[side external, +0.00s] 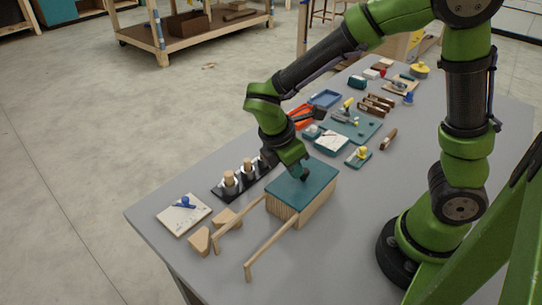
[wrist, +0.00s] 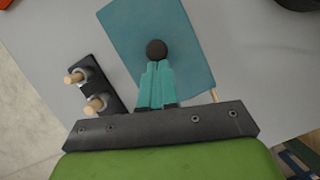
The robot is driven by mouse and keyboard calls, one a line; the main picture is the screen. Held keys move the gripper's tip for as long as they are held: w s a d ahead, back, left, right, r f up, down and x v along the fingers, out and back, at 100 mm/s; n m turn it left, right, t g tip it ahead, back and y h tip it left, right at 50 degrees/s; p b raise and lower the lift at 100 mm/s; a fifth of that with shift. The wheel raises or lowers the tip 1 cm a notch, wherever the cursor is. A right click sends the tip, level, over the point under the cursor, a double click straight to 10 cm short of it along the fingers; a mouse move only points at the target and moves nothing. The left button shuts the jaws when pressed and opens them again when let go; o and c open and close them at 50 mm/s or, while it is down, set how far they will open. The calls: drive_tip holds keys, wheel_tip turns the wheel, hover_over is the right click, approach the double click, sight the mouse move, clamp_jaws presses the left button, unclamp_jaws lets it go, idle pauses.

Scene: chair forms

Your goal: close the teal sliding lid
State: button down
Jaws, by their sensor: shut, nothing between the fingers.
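The teal lid (side external: 303,187) lies flat on top of a ribbed wooden box (side external: 285,212), and it covers the box top in the side view. Two wooden rails (side external: 268,249) reach out from the box toward the front left, with nothing on them. A dark round knob (wrist: 156,49) stands on the lid in the wrist view.
A black holder with wooden pegs (side external: 238,179) stands left of the box. Wooden blocks (side external: 200,240) and a white board with a blue item (side external: 184,215) lie at the front left. Tools and trays (side external: 348,126) fill the table behind. The grey table (side external: 350,225) is clear right of the box.

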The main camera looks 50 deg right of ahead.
sight(286, 187)
drive_tip(key=shift+d+f, duration=0.1)
drive_tip(key=shift+w+a, duration=0.15)
drive_tip(key=shift+a, duration=0.2)
drive_tip(key=a, duration=0.1)
drive_tip(key=w+a, duration=0.1)
drive_tip(key=a, duration=0.1)
drive_tip(key=shift+a, duration=0.1)
drive_tip(key=v, duration=1)
drive_tip(key=s+d+r+m+t+y, duration=0.5)
drive_tip(key=s+d+m+t, duration=0.3)
drive_tip(key=m, duration=1)
drive_tip(key=shift+s+d+r+t+y, duration=0.25)
drive_tip(key=shift+s+d+t+y, duration=0.1)
drive_tip(key=shift+d+y, duration=0.3)
